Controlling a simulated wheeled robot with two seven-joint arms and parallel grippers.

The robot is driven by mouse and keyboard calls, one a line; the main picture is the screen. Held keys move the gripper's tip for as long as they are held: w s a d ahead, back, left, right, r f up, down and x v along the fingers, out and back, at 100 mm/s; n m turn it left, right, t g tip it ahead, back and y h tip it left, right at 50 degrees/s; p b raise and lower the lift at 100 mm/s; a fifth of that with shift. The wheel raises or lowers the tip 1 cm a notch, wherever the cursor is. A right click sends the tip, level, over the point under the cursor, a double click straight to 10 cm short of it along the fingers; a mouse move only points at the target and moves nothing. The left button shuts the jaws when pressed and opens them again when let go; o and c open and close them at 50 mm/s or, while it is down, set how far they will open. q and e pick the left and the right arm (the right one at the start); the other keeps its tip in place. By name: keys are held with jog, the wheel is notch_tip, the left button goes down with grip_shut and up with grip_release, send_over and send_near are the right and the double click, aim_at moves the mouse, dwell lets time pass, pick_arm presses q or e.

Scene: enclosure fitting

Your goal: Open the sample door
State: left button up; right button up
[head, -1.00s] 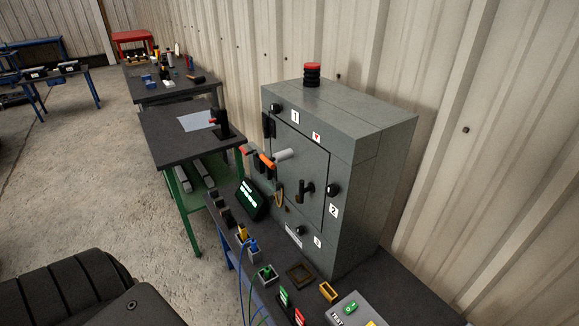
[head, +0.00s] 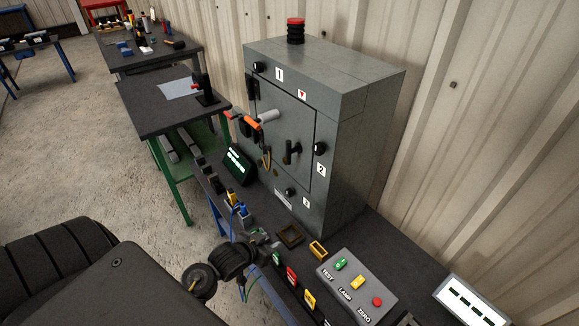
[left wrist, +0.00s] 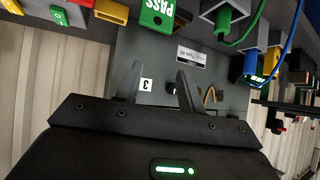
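The grey enclosure (head: 352,140) stands upright on the bench against the wall. Its front door (head: 298,122) looks shut, with a black handle (head: 290,152). Black knobs sit by label 1 (head: 258,67), label 2 (head: 320,148) and label 3 (head: 290,191). My left gripper (head: 256,252) is low over the bench's front edge, below and apart from the enclosure. In the left wrist view its two fingers (left wrist: 160,80) are spread and empty, facing the enclosure's lower front with label 3 (left wrist: 147,85). My right gripper is not in view.
A button box (head: 357,285) and a small dark tray (head: 289,236) are on the bench. Tools with an orange handle (head: 252,123) are by the door's left side. A dark display (head: 239,165) and several plugs with cables line the front edge.

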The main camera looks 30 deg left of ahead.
pick_arm(q)
jog(key=w+a+r+t, duration=0.2)
jog(key=w+r, duration=0.1)
jog(key=r, duration=0.3)
jog(key=w+a+r+t, duration=0.2)
jog(key=w+r+t, duration=0.1)
jog(key=r, duration=0.3)
jog(key=m+t+h, duration=0.1)
jog(key=t+h, duration=0.1)
jog(key=h, duration=0.1)
send_near(288, 155)
jog(key=w, duration=0.3)
jog(key=w+d+p, duration=0.1)
jog(key=w, duration=0.3)
jog(key=w+p, duration=0.1)
jog(key=w, duration=0.2)
jog(key=shift+w+d+f, duration=0.2)
jog(key=shift+w+d, duration=0.1)
jog(key=shift+d, duration=0.1)
grip_shut()
